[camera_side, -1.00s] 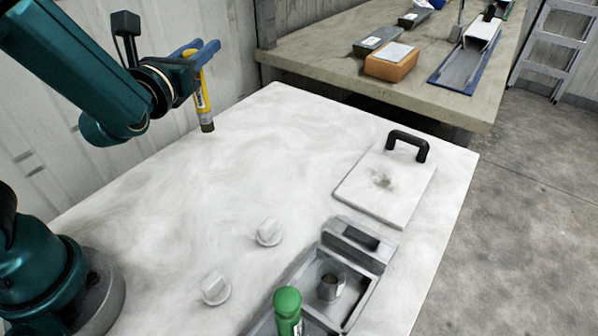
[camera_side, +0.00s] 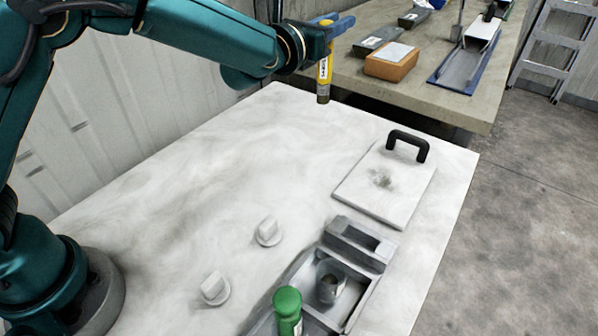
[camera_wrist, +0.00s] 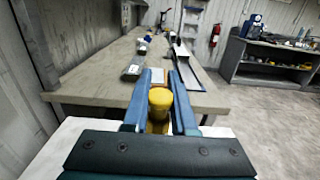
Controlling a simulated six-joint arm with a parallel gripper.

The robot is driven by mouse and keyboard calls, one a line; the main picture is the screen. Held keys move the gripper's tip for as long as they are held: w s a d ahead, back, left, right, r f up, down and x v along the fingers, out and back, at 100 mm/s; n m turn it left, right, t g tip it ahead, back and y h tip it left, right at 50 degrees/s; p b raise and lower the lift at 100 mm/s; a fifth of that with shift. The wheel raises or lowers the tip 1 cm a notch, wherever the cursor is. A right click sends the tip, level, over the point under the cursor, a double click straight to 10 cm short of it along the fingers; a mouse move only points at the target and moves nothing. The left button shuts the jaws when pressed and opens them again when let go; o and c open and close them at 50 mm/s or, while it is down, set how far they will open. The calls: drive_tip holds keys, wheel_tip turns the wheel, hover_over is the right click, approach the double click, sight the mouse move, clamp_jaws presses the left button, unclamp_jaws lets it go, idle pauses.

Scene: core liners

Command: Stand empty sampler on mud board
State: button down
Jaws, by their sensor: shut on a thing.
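My gripper (camera_side: 333,26) is shut on the yellow sampler (camera_side: 324,72), which hangs upright with its dark end down, in the air above the far part of the white table. In the wrist view the sampler's yellow top (camera_wrist: 160,102) sits between the blue fingers (camera_wrist: 160,110). The mud board (camera_side: 372,205) is a pale square plate with a black handle (camera_side: 408,146) at its far edge and a dark smear near its middle. It lies on the table, to the right of and below the sampler in the side view. Whether the sampler is empty cannot be seen.
A grey tray (camera_side: 372,308) at the front holds a metal cup (camera_side: 330,284) and a green-capped item (camera_side: 288,308). Two white knobs (camera_side: 268,232) stand left of it. A bench behind carries an orange block (camera_side: 391,62). The table's middle (camera_side: 220,180) is clear.

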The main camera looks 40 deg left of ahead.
drive_tip(key=w+d+f, duration=0.1)
drive_tip(key=d+f, duration=1)
drive_tip(key=shift+w+d+f, duration=0.35)
drive_tip(key=shift+f, duration=0.15)
drive_tip(key=c, duration=0.7)
unclamp_jaws()
drive_tip(key=shift+s, duration=0.1)
